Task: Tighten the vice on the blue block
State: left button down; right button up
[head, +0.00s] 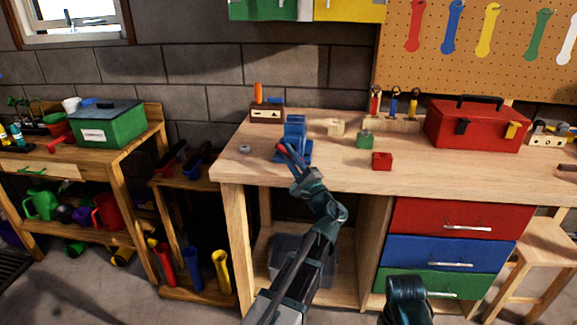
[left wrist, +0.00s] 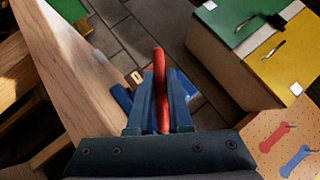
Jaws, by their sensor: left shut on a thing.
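A blue vice (head: 295,133) stands on the wooden workbench (head: 330,176) near its left end. My left gripper (head: 284,153) is at the front left of the vice. It is shut on a red handle, which shows upright between the fingers in the left wrist view (left wrist: 161,88). Blue parts of the vice (left wrist: 122,97) show beside and behind the fingers there. I cannot tell the blue block apart from the blue vice. My right gripper's fingers are not in view; only a part of my right arm shows at the bottom of the head view.
On the bench are a grey nut (head: 245,149), a green block (head: 365,140), a red block (head: 382,161), a pale wooden piece (head: 335,127) and a red toolbox (head: 470,128). A wooden holder with an orange handle (head: 258,93) stands behind. The bench front is clear.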

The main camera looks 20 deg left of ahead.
pick_arm(q)
jog(key=shift+d+f+m+t+b, duration=0.15)
jog(key=shift+m+t+b, duration=1.05)
jog(key=shift+m, duration=0.5)
jog(key=shift+t, duration=0.3)
jog(key=c, duration=0.8)
grip_release()
jog(key=shift+c, duration=0.2)
jog(key=b+v, duration=0.7)
jog(key=v, duration=0.6)
jog(key=shift+s+d, duration=0.25)
jog(key=shift+d, duration=0.05)
jog(key=shift+f, duration=0.1)
